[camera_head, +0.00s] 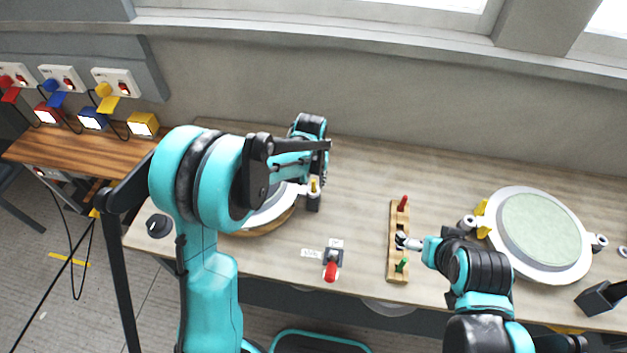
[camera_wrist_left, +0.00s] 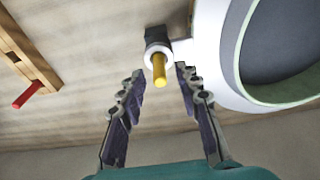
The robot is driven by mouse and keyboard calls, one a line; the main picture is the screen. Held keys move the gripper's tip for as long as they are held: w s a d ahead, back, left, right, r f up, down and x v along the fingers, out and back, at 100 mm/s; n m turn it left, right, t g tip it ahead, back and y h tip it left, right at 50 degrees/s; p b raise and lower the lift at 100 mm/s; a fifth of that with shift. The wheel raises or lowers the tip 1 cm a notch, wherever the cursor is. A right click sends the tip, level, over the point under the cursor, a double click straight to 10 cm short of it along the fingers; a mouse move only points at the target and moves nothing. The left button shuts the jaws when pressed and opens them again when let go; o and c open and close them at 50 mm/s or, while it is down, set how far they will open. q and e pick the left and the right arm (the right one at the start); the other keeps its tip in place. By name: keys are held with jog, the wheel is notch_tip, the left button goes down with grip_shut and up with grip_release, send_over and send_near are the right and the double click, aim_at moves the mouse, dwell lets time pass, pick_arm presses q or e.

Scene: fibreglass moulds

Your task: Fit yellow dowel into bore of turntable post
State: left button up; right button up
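The yellow dowel (camera_head: 314,185) stands upright at the white collar of the turntable post (camera_head: 313,201), beside the left turntable. In the left wrist view the dowel (camera_wrist_left: 160,74) sticks out of the collar's middle (camera_wrist_left: 157,50) on a dark block; how deep it sits is hidden. My left gripper (camera_wrist_left: 161,73) is open, its fingers on either side of the dowel with gaps showing. In the head view its fingers are mostly hidden by my arm. My right gripper (camera_head: 405,241) is at the middle of the wooden rack; its finger opening is too small to tell.
The wooden rack (camera_head: 397,219) carries a red dowel (camera_head: 403,203) and a green dowel (camera_head: 401,265). A red-handled clamp (camera_head: 331,268) stands near the front edge. The left turntable (camera_head: 262,226) is partly behind my arm; a right turntable (camera_head: 538,230) has yellow parts beside it.

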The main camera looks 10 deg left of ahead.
pick_arm(q)
notch_tip(320, 180, up, 11)
jog(key=s+p, duration=0.2)
jog(key=s+a+r+t, duration=0.2)
jog(key=s+a+r, duration=0.1)
jog(key=s, duration=0.7)
jog(key=s+a+r+t, duration=0.3)
jog(key=s, duration=0.7)
jog(key=shift+s, duration=0.15)
notch_tip(320, 180, down, 9)
jog(key=b, duration=0.8)
jog(key=shift+b, duration=0.35)
